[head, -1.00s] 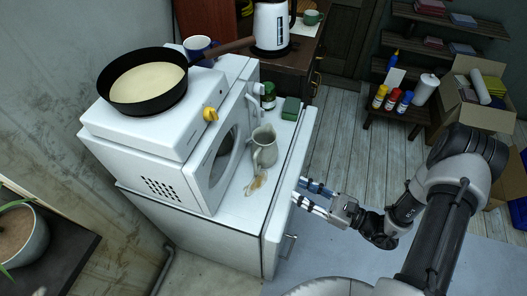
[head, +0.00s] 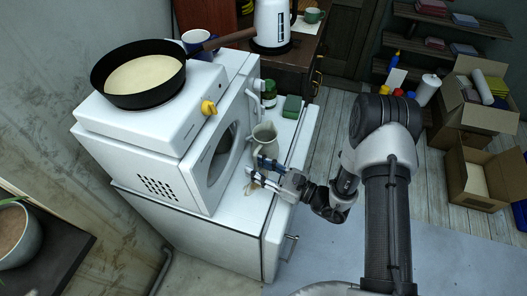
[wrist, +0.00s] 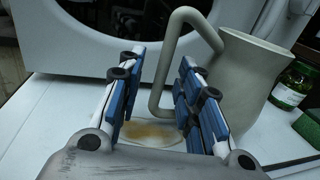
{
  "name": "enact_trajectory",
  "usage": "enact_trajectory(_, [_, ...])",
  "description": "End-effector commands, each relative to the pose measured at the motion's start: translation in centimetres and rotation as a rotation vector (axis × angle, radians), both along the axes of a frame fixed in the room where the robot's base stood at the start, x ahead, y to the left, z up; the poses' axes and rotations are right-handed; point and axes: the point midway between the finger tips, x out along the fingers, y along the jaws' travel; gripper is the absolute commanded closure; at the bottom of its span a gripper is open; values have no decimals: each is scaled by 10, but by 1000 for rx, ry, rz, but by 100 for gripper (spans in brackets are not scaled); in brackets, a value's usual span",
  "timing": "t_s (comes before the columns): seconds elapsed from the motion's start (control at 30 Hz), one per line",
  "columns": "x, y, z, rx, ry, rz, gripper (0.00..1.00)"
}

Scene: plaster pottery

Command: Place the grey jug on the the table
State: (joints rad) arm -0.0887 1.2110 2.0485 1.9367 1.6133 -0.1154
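The grey jug (head: 264,136) stands upright on the white counter top (head: 288,147), in front of the white machine's round door. In the wrist view the jug (wrist: 245,85) is at right, with its angular handle (wrist: 161,75) pointing towards my gripper. My gripper (head: 258,171) is at the jug's near side in the head view. In the wrist view my gripper (wrist: 160,62) is open, and the handle shows between its blue-padded fingers. I cannot tell whether they touch it. A dark wooden table (head: 298,50) stands at the back, bearing a white kettle (head: 271,25) and a green cup (head: 314,15).
A brown spill (wrist: 150,132) lies on the counter below the handle. A green jar (head: 269,94) and green sponge (head: 292,107) are behind the jug. A black pan (head: 140,80) sits on the white appliance at left. Cardboard boxes (head: 480,180) stand on the floor at right.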

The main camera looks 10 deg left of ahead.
Motion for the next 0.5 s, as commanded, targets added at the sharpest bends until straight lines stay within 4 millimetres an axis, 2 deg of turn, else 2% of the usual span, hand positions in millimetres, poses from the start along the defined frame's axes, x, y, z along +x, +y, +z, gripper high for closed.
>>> enact_trajectory(0.1, [3, 10, 0, -1, -2, 0, 67])
enact_trajectory(0.33, [3, 11, 0, 0, 0, -1, 67])
enact_trajectory(0.5, [3, 11, 0, 0, 0, -1, 78])
